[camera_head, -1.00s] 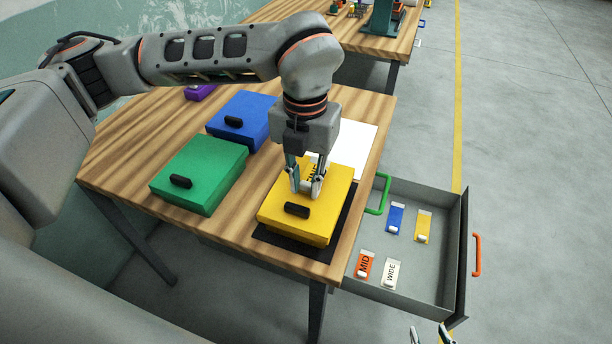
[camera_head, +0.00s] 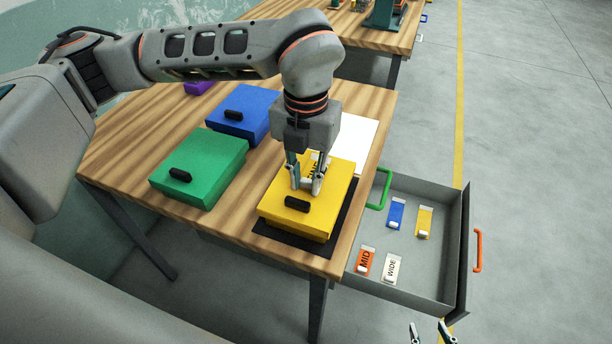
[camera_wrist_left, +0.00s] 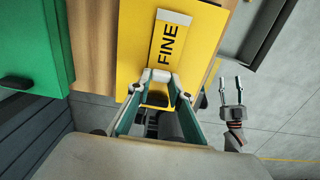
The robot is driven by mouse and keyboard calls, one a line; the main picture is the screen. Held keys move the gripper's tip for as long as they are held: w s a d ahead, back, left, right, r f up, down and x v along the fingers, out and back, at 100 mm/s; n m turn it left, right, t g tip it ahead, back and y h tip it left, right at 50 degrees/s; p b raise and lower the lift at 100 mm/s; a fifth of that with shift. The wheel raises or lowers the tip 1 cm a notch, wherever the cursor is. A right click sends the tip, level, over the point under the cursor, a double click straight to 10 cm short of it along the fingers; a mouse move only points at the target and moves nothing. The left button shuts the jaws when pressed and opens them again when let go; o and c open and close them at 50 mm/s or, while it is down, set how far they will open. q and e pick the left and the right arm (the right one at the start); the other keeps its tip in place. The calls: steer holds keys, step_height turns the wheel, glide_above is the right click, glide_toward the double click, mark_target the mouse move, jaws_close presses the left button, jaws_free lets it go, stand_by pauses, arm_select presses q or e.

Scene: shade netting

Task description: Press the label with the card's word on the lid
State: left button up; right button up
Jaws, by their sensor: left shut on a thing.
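A yellow box (camera_head: 330,208) with a dark handle (camera_head: 297,204) sits on a dark mat at the table's front right corner. My left gripper (camera_head: 306,188) points down at its lid, behind the handle. It is shut on the white tab of a yellow label reading FINE, clear in the left wrist view (camera_wrist_left: 167,45). The label lies flat along the lid; I cannot tell whether it touches fully. A white sheet (camera_head: 358,138), perhaps the card, lies behind the box, partly hidden, with no word readable. My right gripper (camera_head: 432,335) is open and empty, low at the bottom edge; it also shows in the wrist view (camera_wrist_left: 231,91).
An open grey drawer (camera_head: 420,270) right of the table holds an orange MID label (camera_head: 365,262), a white WIDE label (camera_head: 391,269), a blue label (camera_head: 396,213) and a yellow label (camera_head: 424,223). Green (camera_head: 205,165) and blue (camera_head: 248,108) boxes stand to the left.

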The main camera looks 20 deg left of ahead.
arm_select(q)
steer(key=shift+f, duration=0.3)
stand_by(0.5)
steer(key=o, duration=0.8)
steer(key=shift+r, duration=0.1)
step_height(320, 180, up, 12)
steer(key=shift+f, duration=0.1)
